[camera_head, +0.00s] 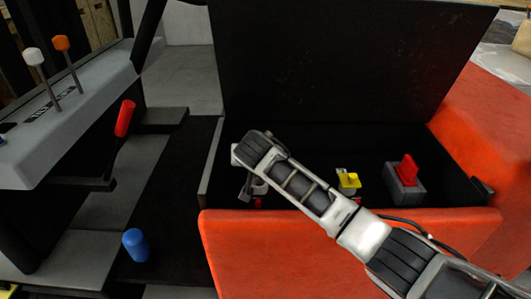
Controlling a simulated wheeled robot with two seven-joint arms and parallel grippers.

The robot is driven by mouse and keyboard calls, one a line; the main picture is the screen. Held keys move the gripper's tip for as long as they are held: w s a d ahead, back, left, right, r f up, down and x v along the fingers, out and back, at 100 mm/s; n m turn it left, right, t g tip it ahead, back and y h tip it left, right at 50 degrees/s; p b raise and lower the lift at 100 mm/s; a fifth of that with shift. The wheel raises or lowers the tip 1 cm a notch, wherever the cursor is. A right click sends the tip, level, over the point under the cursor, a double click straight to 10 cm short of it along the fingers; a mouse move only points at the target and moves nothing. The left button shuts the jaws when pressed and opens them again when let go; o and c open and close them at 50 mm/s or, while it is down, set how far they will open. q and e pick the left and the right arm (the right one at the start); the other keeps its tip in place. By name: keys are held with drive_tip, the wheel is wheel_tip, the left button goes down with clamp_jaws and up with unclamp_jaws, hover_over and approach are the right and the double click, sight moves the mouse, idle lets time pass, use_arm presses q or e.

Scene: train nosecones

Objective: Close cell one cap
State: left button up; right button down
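My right arm comes in from the lower right and reaches across an open black compartment (380,165). My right gripper (250,188) points down into its left end; the fingers are small and partly hidden, so I cannot tell whether they are open or shut. A whitish part (260,187) and a small red part (258,203) show beside the fingers. I cannot tell whether either is the cell one cap. A yellow part (348,180) and a red handle on a grey block (406,180) stand farther right inside. My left gripper is not in view.
The compartment's large black lid (350,60) stands raised behind it. An orange-red front wall (340,255) borders the near side. A console with levers (60,105) and a red handle (125,118) is at left.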

drive_tip(key=shift+s, duration=0.3)
drive_tip(key=shift+d+f, duration=0.1)
idle(0.5)
